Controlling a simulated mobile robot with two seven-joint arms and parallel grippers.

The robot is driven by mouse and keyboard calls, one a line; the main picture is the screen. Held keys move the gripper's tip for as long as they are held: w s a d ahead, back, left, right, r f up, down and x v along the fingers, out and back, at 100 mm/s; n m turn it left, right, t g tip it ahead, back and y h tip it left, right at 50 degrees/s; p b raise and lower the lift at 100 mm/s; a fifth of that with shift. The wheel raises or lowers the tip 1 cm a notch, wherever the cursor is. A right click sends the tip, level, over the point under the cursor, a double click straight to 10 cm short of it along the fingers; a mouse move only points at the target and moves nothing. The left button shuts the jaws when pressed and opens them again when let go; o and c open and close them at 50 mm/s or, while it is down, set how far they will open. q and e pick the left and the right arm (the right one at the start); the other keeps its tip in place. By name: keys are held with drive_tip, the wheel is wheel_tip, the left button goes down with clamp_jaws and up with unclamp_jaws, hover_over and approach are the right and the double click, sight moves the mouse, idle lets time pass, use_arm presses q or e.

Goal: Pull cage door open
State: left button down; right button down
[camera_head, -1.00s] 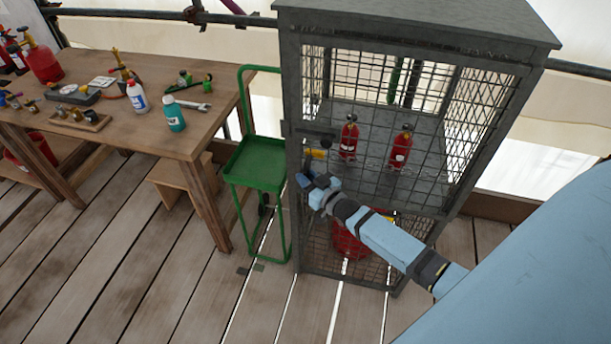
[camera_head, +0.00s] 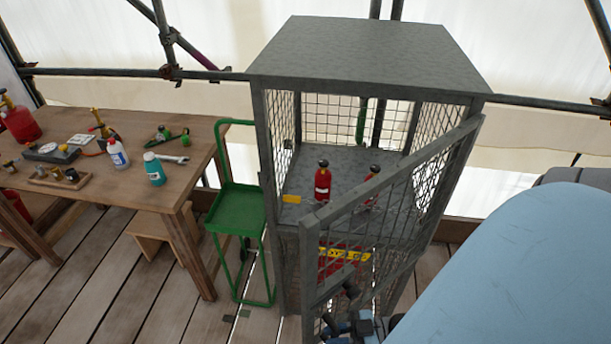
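The grey cage (camera_head: 365,52) stands at centre. Its mesh door (camera_head: 400,190) is hinged on the right and swung partly open toward me; its free edge (camera_head: 310,262) stands away from the left post. Two red cylinders, one on the left (camera_head: 322,186) and one behind the door mesh (camera_head: 372,176), stand on the cage's shelf. My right gripper (camera_head: 335,325) is low at the bottom edge of the picture, by the lower part of the door. Mesh and arm hide its fingertips, so its grip is unclear. My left gripper is out of view.
A green trolley (camera_head: 236,210) stands close to the cage's left side. A wooden workbench (camera_head: 105,180) with bottles and tools is further left. My blue arm link covers the lower right. The plank floor (camera_head: 110,285) at lower left is clear.

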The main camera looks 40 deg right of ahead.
drive_tip(key=s+d+n+g+y, duration=0.1)
drive_tip(key=s+d+n+g, duration=0.1)
drive_tip(key=s, duration=0.8)
drive_tip(key=s+d+n+g+y, duration=0.1)
drive_tip(key=s+d+n+g, duration=0.2)
drive_tip(key=s, duration=0.6)
drive_tip(key=s+d+n+g+y, duration=0.2)
drive_tip(key=s+d+g, duration=0.3)
drive_tip(key=s, duration=0.5)
drive_tip(key=shift+s+d+n+g, duration=0.4)
drive_tip(key=shift+n+g, duration=0.2)
drive_tip(key=shift+g, duration=0.2)
drive_tip(key=c, duration=1.4)
unclamp_jaws()
drive_tip(key=shift+o, duration=0.2)
drive_tip(key=shift+w, duration=0.1)
drive_tip(key=d+b, duration=0.3)
drive_tip(key=d, duration=1.1)
drive_tip(key=shift+a, duration=0.1)
